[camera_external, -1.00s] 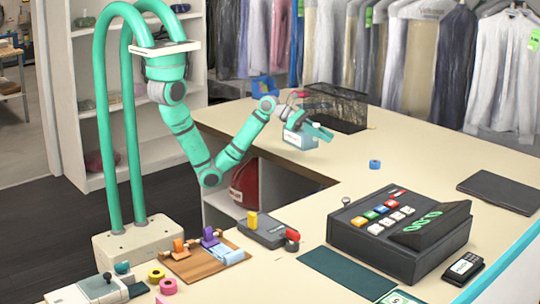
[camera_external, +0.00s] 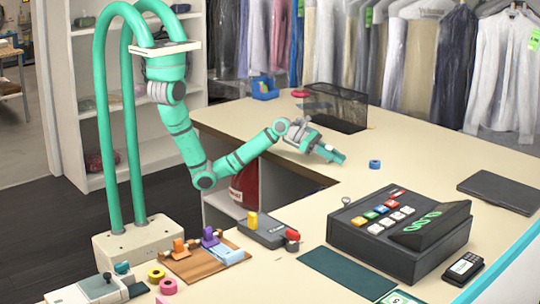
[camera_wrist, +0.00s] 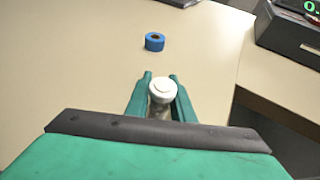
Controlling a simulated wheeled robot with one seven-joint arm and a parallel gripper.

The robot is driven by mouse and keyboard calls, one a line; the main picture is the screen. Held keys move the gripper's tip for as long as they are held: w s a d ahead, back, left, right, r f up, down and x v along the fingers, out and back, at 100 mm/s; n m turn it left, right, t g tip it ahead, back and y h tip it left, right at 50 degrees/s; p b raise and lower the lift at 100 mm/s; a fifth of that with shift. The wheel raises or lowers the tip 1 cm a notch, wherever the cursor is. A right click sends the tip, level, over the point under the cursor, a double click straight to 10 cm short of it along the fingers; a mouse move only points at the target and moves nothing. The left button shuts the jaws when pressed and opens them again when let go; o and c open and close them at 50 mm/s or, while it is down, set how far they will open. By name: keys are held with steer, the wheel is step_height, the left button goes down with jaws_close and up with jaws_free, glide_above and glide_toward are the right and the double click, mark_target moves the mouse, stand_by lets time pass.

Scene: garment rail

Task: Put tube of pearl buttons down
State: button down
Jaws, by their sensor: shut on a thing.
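The tube of pearl buttons (camera_wrist: 162,92) shows in the wrist view as a pale tube with a round white cap. It stands between the two green fingers of my gripper (camera_wrist: 160,88), which is shut on it. In the external view my gripper (camera_external: 335,156) is low over the counter, left of a blue tape roll. The tube cannot be made out clearly there. Whether its base touches the counter cannot be told.
The blue tape roll (camera_external: 375,164) lies on the counter (camera_external: 420,150), also in the wrist view (camera_wrist: 154,42). A black cash register (camera_external: 400,232) stands in front right. A black mesh basket (camera_external: 335,106) and a blue bin (camera_external: 265,88) are behind. Counter around the tape is clear.

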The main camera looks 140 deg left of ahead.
steer(key=shift+f, duration=0.1)
steer(key=c, duration=1.5)
jaws_free()
steer(key=shift+c, duration=0.2)
steer(key=shift+s+d+r, duration=0.1)
steer(key=shift+s+r, duration=0.15)
steer(key=shift+s, duration=0.05)
steer(key=v, duration=1.1)
steer(key=shift+s+d+r, duration=0.1)
steer(key=shift+s+r, duration=0.05)
steer(key=shift+r, duration=0.05)
